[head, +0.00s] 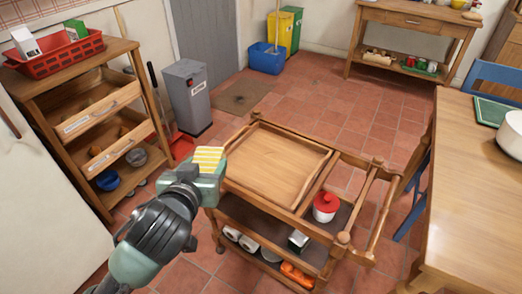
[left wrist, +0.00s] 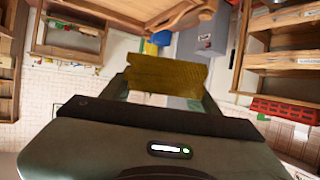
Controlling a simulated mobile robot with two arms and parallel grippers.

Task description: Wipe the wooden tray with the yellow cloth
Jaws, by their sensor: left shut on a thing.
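The wooden tray (head: 275,165) is the bare top of a small wooden trolley in the middle of the head view, with a raised rim. My left gripper (head: 209,168) is shut on the yellow cloth (head: 208,156), which has pale stripes. The gripper shows at the left side of the tray in the head view; I cannot tell how far above the tray's level it is. In the left wrist view the cloth (left wrist: 166,74) spans between the fingers. My right gripper is not in view.
The trolley's right part holds a red-lidded white pot (head: 326,207), and its lower shelf holds rolls and an orange item (head: 297,275). A wooden shelf unit (head: 95,120) stands left, a grey bin (head: 188,97) behind, and a wooden table (head: 475,190) right.

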